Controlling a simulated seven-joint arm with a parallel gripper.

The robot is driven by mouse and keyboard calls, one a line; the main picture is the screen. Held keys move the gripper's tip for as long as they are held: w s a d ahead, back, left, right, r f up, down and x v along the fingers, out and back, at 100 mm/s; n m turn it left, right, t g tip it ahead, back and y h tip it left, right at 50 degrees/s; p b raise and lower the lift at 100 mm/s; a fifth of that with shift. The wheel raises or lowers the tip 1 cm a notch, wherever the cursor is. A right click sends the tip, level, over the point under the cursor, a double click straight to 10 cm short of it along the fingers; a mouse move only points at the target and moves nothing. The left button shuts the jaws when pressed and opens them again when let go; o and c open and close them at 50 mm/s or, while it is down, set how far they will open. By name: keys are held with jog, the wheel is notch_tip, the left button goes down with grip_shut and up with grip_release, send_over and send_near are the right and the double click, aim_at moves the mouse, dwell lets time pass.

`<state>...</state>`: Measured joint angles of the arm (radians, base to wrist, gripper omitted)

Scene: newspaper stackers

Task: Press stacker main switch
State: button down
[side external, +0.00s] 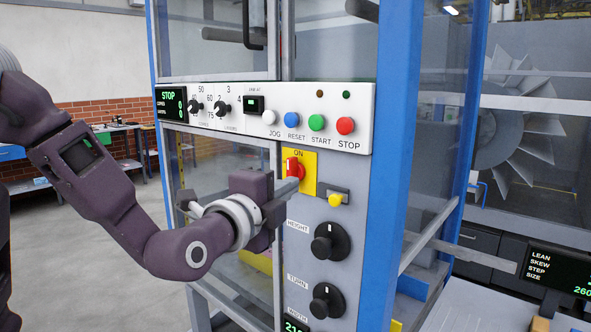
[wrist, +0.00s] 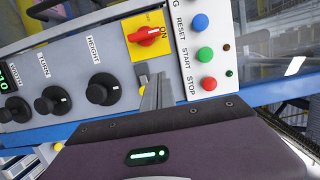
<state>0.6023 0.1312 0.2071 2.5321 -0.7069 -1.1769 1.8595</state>
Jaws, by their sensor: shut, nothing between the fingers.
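The main switch (side external: 293,167) is a red rotary handle on a yellow plate marked ON, on the grey panel below the white button strip. In the wrist view the red switch (wrist: 148,36) shows at the top centre, its handle lying nearly across the plate. My gripper (side external: 291,186) is shut and empty, its fingertips at the lower edge of the yellow plate in the side view. In the wrist view the closed fingers (wrist: 157,88) point up toward the plate, below and slightly right of the handle. Whether they touch the panel cannot be told.
JOG, RESET, START and STOP (side external: 345,126) buttons sit on the strip above. A small yellow knob (side external: 334,199) is right of my fingers. Black HEIGHT (side external: 328,241) and TURN (side external: 326,301) dials lie below. A green display (side external: 170,105) reads STOP. A blue post (side external: 395,150) stands right.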

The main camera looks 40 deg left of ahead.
aim_at(293, 173)
jog(key=shift+w, duration=0.1)
jog(key=x, duration=0.9)
jog(key=shift+w+a, duration=0.15)
jog(key=shift+w, duration=0.15)
jog(key=a, duration=0.2)
jog(key=shift+w+a, duration=0.1)
jog(key=shift+a, duration=0.85)
